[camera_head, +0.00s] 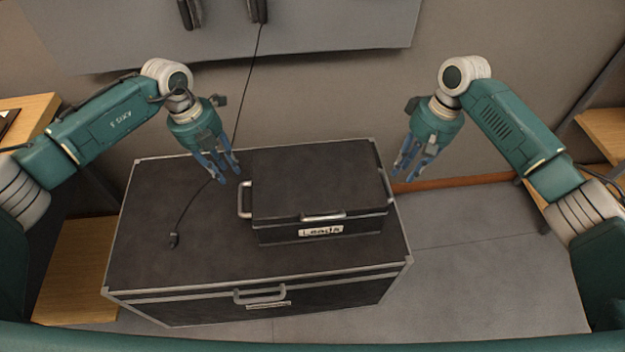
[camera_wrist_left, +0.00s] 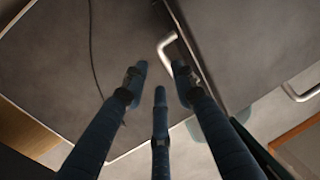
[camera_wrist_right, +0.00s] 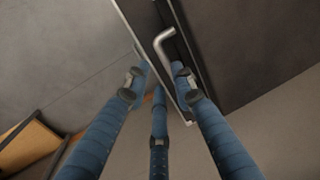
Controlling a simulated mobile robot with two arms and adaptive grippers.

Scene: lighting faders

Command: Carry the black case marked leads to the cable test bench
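The black case marked Leads (camera_head: 315,185) sits closed on top of a larger black flight case. It has a silver handle on its left end (camera_head: 244,200), one on its front (camera_head: 323,217) and one towards its right end (camera_head: 387,185). My left gripper (camera_head: 224,174) is open and empty, just left of the left handle; the handle also shows ahead of the fingers in the left wrist view (camera_wrist_left: 167,45). My right gripper (camera_head: 407,174) is open and empty, just right of the case. The right wrist view shows a handle (camera_wrist_right: 163,45) ahead of its fingers. I cannot identify the cable test bench.
The large flight case (camera_head: 180,260) has bare top room on its left, where a black cable (camera_head: 190,205) with a plug lies. Wooden surfaces stand at left (camera_head: 75,265) and right (camera_head: 608,130). A grey panel (camera_head: 330,25) is at the back. Floor (camera_head: 480,260) is clear at right.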

